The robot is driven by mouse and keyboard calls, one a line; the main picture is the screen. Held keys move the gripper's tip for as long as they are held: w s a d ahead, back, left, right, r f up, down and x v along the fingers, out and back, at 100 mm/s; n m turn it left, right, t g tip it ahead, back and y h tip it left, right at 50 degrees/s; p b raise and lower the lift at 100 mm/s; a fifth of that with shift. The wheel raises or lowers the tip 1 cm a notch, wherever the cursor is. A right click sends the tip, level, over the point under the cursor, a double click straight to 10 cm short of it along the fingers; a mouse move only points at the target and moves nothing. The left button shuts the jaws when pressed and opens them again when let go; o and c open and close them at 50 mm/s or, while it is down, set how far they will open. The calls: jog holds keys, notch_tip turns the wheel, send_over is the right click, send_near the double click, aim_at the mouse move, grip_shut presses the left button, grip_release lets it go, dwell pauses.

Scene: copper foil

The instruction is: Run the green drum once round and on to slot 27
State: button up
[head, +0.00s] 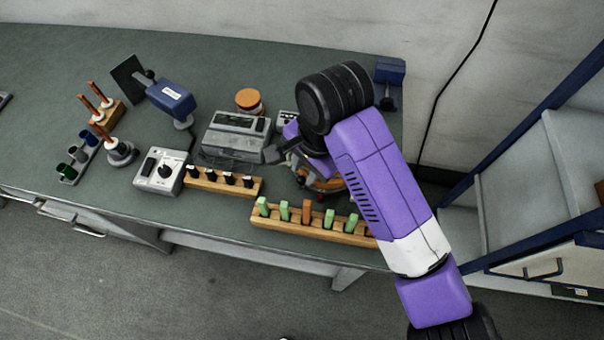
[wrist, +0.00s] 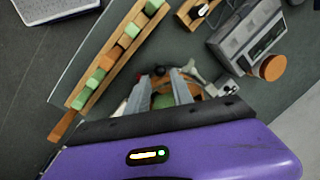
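A round device with an orange rim (head: 328,186) stands on the bench beneath my arm in the head view, mostly hidden by it. In the wrist view a green surface (wrist: 163,101), which looks like the green drum, shows between my fingers, with orange around it. My gripper (wrist: 161,78) is over this device; its two grey fingers stand apart, with a dark knob near their tips. I see no clear grip on anything, and cannot tell whether the fingers touch the drum. Slot numbers are not readable.
A wooden rack (head: 290,226) with green and orange pieces stands along the bench front, close to the device. A grey machine (head: 232,137) stands to its left, with an orange-lidded jar (head: 249,100) behind. A rack of dark-topped pieces (head: 226,184) and a switch box (head: 160,172) stand farther left.

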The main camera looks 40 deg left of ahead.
aim_at(302, 178)
jog(key=shift+a+f, duration=0.25)
jog(key=shift+f, duration=0.9)
jog(key=shift+a+f, duration=0.2)
jog(key=shift+f, duration=0.95)
grip_shut()
